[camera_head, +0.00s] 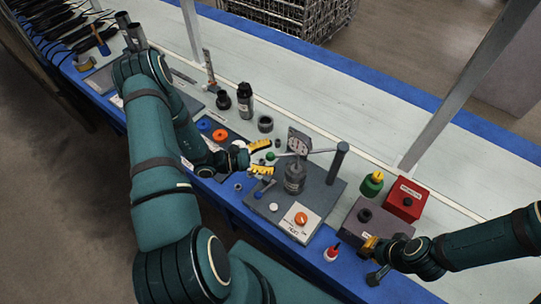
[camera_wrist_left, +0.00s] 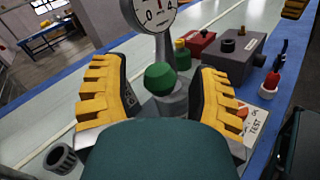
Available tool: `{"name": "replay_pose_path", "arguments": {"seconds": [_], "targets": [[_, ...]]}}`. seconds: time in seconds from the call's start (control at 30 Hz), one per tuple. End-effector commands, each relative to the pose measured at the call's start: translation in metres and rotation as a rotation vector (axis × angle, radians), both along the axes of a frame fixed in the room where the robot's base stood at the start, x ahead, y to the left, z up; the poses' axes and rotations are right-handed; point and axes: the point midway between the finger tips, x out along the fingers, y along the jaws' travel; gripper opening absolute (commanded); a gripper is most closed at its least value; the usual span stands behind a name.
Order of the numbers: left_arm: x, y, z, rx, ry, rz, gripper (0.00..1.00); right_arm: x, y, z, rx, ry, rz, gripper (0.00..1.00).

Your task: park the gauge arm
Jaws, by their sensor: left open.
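The gauge arm (camera_head: 322,151) reaches from a dark post (camera_head: 341,158) to a round white gauge dial (camera_head: 298,143), above a grey cylinder (camera_head: 294,180) on the test plate. A green knob (camera_head: 270,156) sits at its near end. My left gripper (camera_head: 268,158) is open, its yellow fingers on either side of the knob. In the left wrist view the knob (camera_wrist_left: 160,79) lies between the spread fingers, with a gap on both sides, and the dial (camera_wrist_left: 157,14) stands behind it. My right gripper (camera_head: 373,261) is by the grey box; its finger gap is unclear.
A grey box (camera_head: 372,222), a red box (camera_head: 406,201) and a green bottle (camera_head: 372,184) stand right of the plate. The plate carries an orange knob (camera_head: 301,218). A red-and-white bottle (camera_head: 332,253) is at the front edge. Black cylinders (camera_head: 245,101) stand behind.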

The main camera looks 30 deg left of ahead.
Motion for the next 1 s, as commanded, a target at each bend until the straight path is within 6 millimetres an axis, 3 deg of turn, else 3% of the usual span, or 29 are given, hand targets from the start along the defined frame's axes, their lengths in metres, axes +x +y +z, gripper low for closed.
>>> {"name": "replay_pose_path", "arguments": {"seconds": [0.37,0.53,0.57,1.0], "targets": [[0.003,-0.004,0.000,0.000,0.000,0.000,0.61,0.000,0.000,0.000,0.000,0.000,0.000,0.00],[0.003,-0.004,0.000,-0.001,0.001,0.000,0.07,0.000,0.000,0.000,0.000,0.000,0.000,0.00],[0.003,-0.004,0.000,-0.001,0.001,0.000,0.00,0.000,0.000,0.000,0.000,0.000,0.000,0.00],[0.001,0.009,-0.001,0.002,-0.001,-0.020,0.00,-0.001,0.000,-0.005,0.000,0.003,0.002,0.00]]}}
